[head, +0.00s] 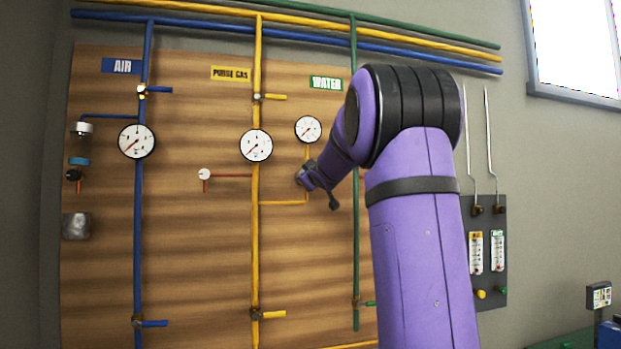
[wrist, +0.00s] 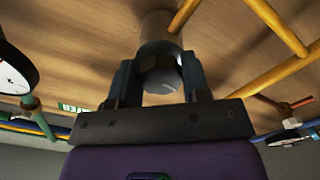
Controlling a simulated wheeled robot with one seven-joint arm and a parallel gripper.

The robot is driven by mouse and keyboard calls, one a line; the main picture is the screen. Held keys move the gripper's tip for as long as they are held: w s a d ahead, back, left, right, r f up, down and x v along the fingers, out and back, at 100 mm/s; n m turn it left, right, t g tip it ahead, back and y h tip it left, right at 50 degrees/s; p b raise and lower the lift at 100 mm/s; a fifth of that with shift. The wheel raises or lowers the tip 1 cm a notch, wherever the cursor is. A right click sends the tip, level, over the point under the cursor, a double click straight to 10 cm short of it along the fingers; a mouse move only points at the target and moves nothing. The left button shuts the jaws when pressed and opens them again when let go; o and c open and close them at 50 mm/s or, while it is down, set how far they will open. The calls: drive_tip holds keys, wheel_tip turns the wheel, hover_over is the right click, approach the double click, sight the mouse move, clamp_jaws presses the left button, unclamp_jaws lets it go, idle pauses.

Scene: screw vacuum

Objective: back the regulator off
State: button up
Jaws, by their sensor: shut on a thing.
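My gripper (head: 305,177) reaches the wooden panel below a small round gauge (head: 308,129). In the wrist view, my gripper (wrist: 160,75) has one finger on each side of a grey regulator knob (wrist: 161,86) and is shut on it. The knob's end face carries a pale line. Behind it, a pale grey cylindrical regulator body (wrist: 155,27) stands out from the panel, beside yellow pipes. In the head view, the regulator is mostly hidden behind my gripper. A yellow branch pipe (head: 283,203) runs from the purge gas line to below that spot.
The wooden panel (head: 200,260) carries blue, yellow and green pipes with valves. Larger gauges hang on the blue line (head: 137,141) and yellow line (head: 256,145). A small white gauge (head: 204,174) is left of the yellow line. Flow tubes (head: 476,252) stand at right.

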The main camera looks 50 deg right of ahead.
drive_tip(key=shift+n, duration=0.5)
drive_tip(key=o, duration=0.9)
drive_tip(key=shift+o, duration=0.2)
drive_tip(key=shift+s+a, duration=0.1)
drive_tip(key=v, duration=1)
drive_tip(key=shift+s, duration=0.3)
drive_tip(key=shift+a, duration=0.1)
